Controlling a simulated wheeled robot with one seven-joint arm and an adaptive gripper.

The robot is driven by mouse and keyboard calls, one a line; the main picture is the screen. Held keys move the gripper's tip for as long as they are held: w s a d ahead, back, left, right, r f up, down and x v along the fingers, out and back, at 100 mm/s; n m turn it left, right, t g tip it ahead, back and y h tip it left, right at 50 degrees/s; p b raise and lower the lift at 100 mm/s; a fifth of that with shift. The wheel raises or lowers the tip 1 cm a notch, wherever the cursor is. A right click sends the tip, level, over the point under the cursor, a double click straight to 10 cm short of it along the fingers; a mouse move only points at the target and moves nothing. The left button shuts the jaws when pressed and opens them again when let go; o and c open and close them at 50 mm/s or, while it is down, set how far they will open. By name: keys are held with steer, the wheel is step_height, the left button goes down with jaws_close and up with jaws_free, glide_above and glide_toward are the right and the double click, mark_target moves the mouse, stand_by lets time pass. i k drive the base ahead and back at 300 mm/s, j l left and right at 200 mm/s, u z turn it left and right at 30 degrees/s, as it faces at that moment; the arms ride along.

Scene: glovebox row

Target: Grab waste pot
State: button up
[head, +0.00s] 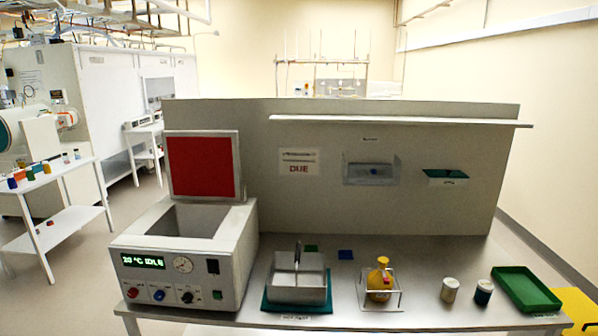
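I cannot read any label that says which one is the waste pot. My gripper is not in this view.
An oven-like box (232,265) with a raised red-lined lid stands at the left. A metal basin (297,286) sits on a teal mat; a green tray (527,290) lies right of the pots. A panel with a shelf (400,121) stands behind. Small green and blue pieces lie behind the basin.

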mark_target(485, 289)
steer(key=i+l+z, duration=0.25)
steer(key=l, duration=0.25)
steer(key=i+l+z, duration=0.25)
steer(key=i+l, duration=0.2)
